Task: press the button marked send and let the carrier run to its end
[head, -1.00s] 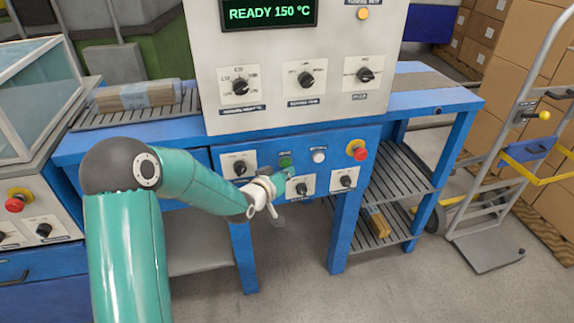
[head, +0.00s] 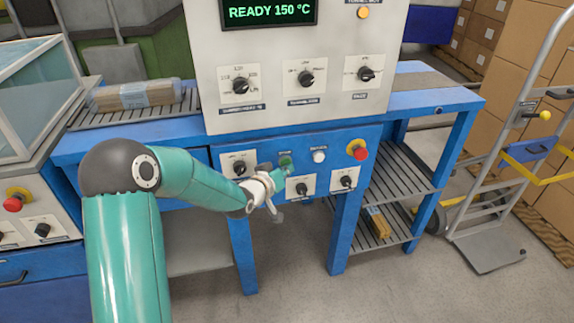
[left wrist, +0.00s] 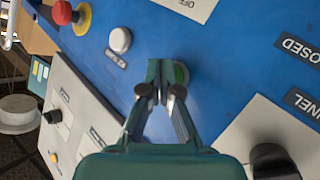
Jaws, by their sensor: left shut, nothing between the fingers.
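The blue panel of the machine (head: 225,153) carries a green button (head: 285,157) and a white button (head: 319,156). Their labels are too small to read surely. My left gripper (head: 284,169) is shut and empty, its tips at the green button. In the left wrist view the shut fingertips (left wrist: 160,70) lie over the left part of the green button (left wrist: 182,73); whether they touch it I cannot tell. The white button (left wrist: 120,40) is clear of them. A wrapped package (head: 135,94) lies on the rollers (head: 130,116) at the left; I cannot make out a separate carrier. My right gripper is not in view.
A red stop button (head: 359,151) sits right of the white one. Black knobs (head: 240,168) surround the buttons. The display (head: 268,12) reads READY 150 °C. A hand truck (head: 510,180) and stacked boxes (head: 500,85) stand at the right. A lower shelf holds a small package (head: 377,224).

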